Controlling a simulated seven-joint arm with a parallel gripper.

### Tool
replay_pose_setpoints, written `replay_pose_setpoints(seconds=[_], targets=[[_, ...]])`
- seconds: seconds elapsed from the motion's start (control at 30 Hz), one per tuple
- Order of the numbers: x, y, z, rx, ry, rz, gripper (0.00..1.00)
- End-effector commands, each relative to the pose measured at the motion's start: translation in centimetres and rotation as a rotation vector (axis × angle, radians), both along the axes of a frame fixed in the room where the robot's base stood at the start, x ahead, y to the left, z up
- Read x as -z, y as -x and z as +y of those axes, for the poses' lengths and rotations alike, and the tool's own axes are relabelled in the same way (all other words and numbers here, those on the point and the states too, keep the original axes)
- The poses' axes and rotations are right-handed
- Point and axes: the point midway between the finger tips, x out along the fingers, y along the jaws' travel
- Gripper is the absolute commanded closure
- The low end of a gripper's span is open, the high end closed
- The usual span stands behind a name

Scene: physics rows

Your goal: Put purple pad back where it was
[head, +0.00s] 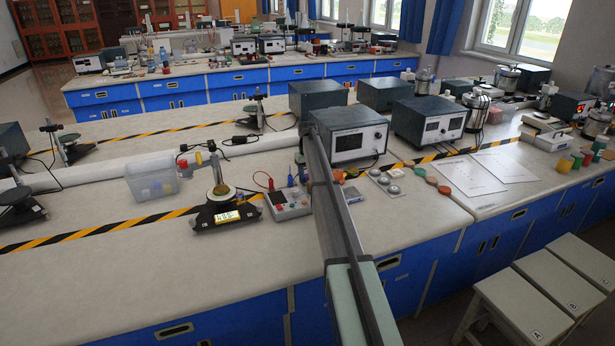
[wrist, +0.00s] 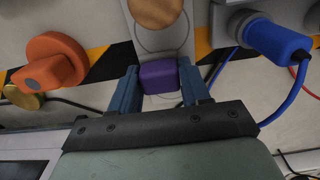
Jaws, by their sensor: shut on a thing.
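The purple pad (wrist: 159,77) shows in the wrist view as a small rounded block between the two blue fingers of my gripper (wrist: 158,70). The fingers are shut on it from left and right. Behind it is a pale strip (wrist: 150,40) with drawn round outlines, and a tan disc (wrist: 157,11) lies at the strip's top. I cannot tell whether the pad touches the strip or hangs above it. In the head view my arm runs across the bench, and I cannot make out the pad or the fingertips there.
An orange knob-like piece (wrist: 48,63) lies left of the gripper, with a small yellow disc (wrist: 22,97) beside it. A blue plug (wrist: 275,42) with a cable stands close on the right. Instrument boxes (head: 349,138) and a meter box (head: 289,203) flank my arm.

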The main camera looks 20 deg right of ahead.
Motion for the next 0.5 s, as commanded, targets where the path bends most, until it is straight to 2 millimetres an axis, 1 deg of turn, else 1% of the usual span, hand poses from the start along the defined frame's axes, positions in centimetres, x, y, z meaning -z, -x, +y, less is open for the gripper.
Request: replay_pose_setpoints(seconds=[0.3,0.33,0.5], targets=[[0.27,0.0,0.0,0.0,0.0,0.0,0.82],[0.23,-0.01,0.0,0.0,0.0,0.0,0.51],[0.21,-0.01,0.0,0.0,0.0,0.0,0.34]])
